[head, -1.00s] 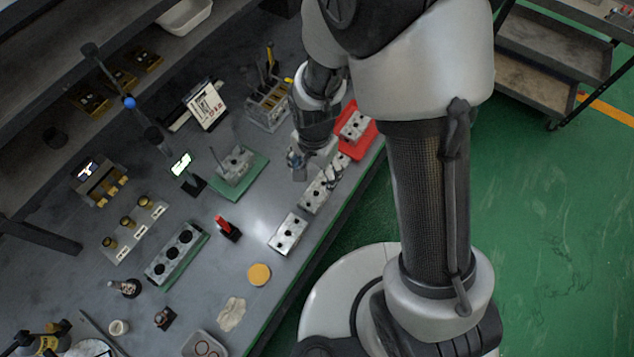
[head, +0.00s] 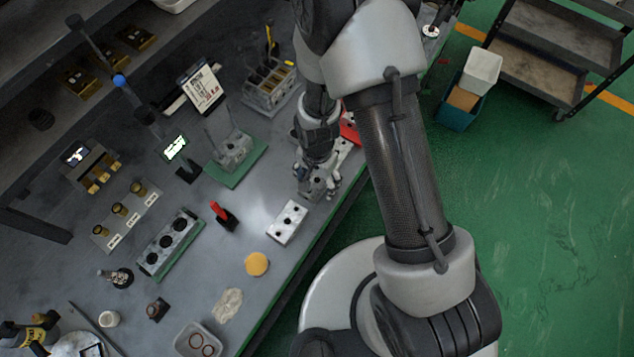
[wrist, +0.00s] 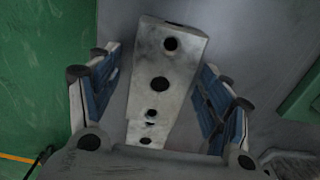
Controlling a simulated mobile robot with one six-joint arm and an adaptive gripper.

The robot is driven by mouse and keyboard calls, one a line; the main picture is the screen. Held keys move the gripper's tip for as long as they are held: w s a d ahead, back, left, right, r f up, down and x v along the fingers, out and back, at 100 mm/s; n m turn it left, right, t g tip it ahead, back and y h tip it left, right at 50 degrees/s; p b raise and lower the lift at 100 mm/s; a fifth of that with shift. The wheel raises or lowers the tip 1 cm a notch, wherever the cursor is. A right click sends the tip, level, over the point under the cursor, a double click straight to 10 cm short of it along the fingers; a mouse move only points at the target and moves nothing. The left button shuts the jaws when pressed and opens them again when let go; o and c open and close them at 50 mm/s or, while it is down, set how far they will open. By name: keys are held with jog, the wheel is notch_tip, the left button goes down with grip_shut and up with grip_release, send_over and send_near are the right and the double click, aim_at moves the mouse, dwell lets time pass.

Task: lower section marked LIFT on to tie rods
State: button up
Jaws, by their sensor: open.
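My gripper (head: 314,178) is open over a grey metal valve section (head: 326,187) near the bench's front edge. In the wrist view this section (wrist: 163,82) lies between the two blue-padded fingers of my gripper (wrist: 160,75), with a gap visible on either side. Its face has several dark holes; I can read no LIFT marking on it. A grey block with thin upright rods (head: 234,150) stands on a green plate (head: 250,168), left of my gripper; these look like the tie rods. My gripper and arm partly hide the section in the head view.
Another metal section (head: 288,222) lies just in front. A red tray (head: 350,128) is partly hidden behind my arm. A red-handled item (head: 222,213), a yellow disc (head: 257,264) and a sign on a stand (head: 202,88) are nearby. A tool caddy (head: 270,88) stands behind.

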jog(key=shift+c, duration=0.2)
jog(key=c, duration=1.5)
